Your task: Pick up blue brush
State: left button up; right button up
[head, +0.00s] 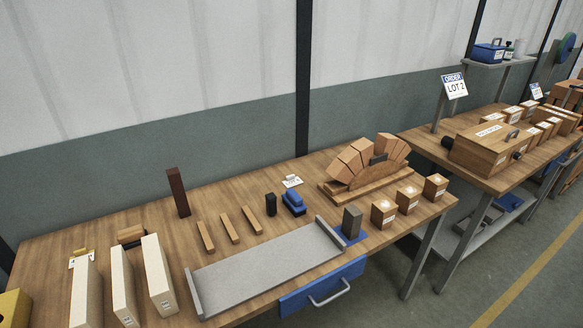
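A small blue object with a dark lower part, which looks like the blue brush (294,201), rests on the wooden workbench (150,225) near its middle. It stands just right of a small black block (271,204) and behind the grey tray. A small white card (292,181) is behind it. Nothing touches it from above. Neither of my grippers is in view.
A long grey tray (265,265) with raised ends lies in front of the brush. Wooden strips (229,229) lie left, with a tall dark post (178,192). A brick arch (365,165) stands right. White blocks (123,290) fill the front left. A blue drawer (322,288) hangs below.

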aim_at(294, 202)
jog(key=i, duration=0.2)
jog(key=k+l+z, duration=0.15)
jog(key=l, duration=0.15)
jog(key=k+l+z, duration=0.1)
jog(key=l, duration=0.2)
jog(key=k+l+z, duration=0.15)
jog(key=l, duration=0.15)
jog(key=k+l+z, duration=0.1)
jog(key=l, duration=0.2)
